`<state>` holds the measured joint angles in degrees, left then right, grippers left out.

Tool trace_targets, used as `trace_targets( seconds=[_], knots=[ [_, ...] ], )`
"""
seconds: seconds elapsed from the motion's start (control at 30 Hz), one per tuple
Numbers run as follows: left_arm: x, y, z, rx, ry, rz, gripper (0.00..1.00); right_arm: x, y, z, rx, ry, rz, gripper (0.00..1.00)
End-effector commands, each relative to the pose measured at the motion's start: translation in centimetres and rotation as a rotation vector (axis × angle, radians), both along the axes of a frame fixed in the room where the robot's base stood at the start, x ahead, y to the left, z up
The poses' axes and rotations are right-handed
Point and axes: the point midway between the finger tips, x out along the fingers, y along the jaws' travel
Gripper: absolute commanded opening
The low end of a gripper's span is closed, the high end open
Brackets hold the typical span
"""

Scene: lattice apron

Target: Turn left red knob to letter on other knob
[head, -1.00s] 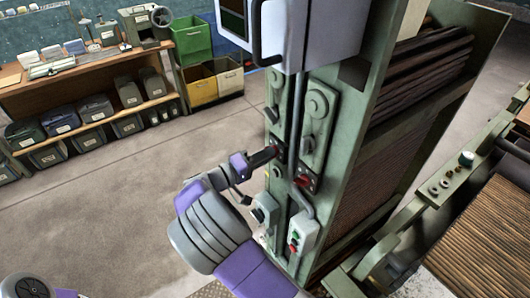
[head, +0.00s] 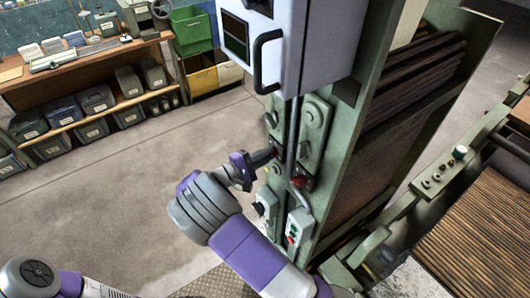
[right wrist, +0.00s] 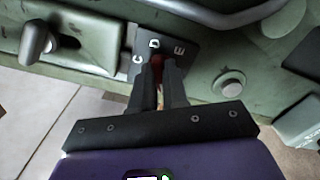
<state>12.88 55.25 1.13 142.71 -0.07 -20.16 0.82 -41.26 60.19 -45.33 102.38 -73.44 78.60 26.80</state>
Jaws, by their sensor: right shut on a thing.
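The left red knob shows as a small red piece (right wrist: 157,62) between my fingertips in the right wrist view. It sits on a dark plate (right wrist: 174,47) with the letters C, D and E; the red lies just below the D. My right gripper (head: 273,153) is shut on this knob, and its fingers hide most of it. The gripper also shows in the right wrist view (right wrist: 158,66). The other red knob (head: 304,182) is lower right on the green column, apart from my gripper; its letter is too small to read. My left gripper is out of view.
A grey box with a black handle (head: 266,62) juts out above the knobs. A pipe (head: 292,135) runs between the knob panels. A switch box (head: 299,226) is below. A workbench with bins (head: 95,100) stands behind; the floor at left is clear.

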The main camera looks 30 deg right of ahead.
Motion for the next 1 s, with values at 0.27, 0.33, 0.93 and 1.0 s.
trace_targets(
  seconds=[0.27,0.33,0.93,1.0],
  knots=[
    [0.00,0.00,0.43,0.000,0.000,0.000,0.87,0.02,0.03,-0.01,-0.003,0.046,0.001,0.00],
    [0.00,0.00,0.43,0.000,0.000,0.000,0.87,0.02,0.03,-0.02,-0.003,0.049,0.001,0.00],
    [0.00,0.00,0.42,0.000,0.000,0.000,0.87,0.02,0.02,-0.01,-0.003,0.047,0.001,0.39],
    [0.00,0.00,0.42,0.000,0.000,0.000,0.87,0.02,0.02,-0.01,-0.004,0.046,0.000,0.39]
  ],
)
